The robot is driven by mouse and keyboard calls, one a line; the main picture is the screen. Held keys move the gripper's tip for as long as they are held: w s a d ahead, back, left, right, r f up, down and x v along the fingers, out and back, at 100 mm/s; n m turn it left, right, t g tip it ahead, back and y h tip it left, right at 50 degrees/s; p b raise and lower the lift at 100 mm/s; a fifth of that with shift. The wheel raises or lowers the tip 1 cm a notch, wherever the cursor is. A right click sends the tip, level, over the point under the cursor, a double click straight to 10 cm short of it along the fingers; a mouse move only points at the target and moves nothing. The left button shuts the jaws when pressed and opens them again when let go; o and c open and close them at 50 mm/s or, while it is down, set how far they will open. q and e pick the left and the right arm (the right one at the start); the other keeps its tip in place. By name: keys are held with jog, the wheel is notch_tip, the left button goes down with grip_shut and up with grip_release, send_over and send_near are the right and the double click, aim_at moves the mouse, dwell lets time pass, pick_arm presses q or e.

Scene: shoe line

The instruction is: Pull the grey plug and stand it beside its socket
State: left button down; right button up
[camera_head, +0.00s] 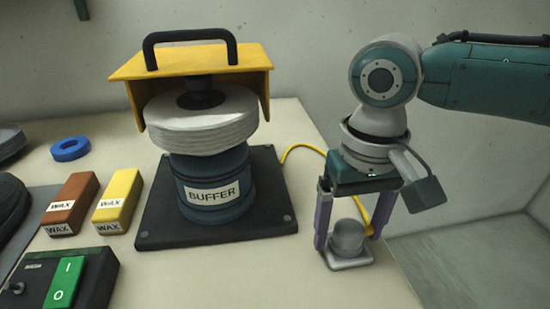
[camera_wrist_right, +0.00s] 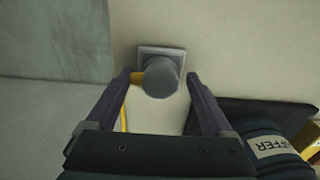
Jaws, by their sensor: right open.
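The grey plug (camera_head: 348,238) is a round knob sitting upright on a square light-grey socket plate (camera_head: 350,264) near the table's right edge. In the right wrist view the plug (camera_wrist_right: 160,77) covers most of the socket plate (camera_wrist_right: 172,51). My right gripper (camera_head: 346,240) points down from above, open, with its purple fingers on either side of the plug. In the right wrist view the fingers (camera_wrist_right: 163,78) stand apart with gaps to the plug, so it is not gripped. My left gripper is not in view.
The buffer (camera_head: 212,185) with a yellow hood (camera_head: 190,61) stands left of the socket. A yellow cable (camera_head: 300,148) runs from behind it towards the plug. Brown (camera_head: 71,203) and yellow (camera_head: 117,200) wax blocks, a blue ring (camera_head: 70,149) and a switch box (camera_head: 63,280) lie farther left.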

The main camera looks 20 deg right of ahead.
aim_at(351, 226)
jog(key=shift+r, duration=0.1)
jog(key=shift+p, duration=0.45)
dwell(0.5)
jog(key=shift+p, duration=0.45)
jog(key=shift+c, duration=0.2)
grip_shut()
dwell(0.4)
dwell(0.3)
jog(key=shift+r+p, duration=2.95)
jog(key=shift+p, duration=0.9)
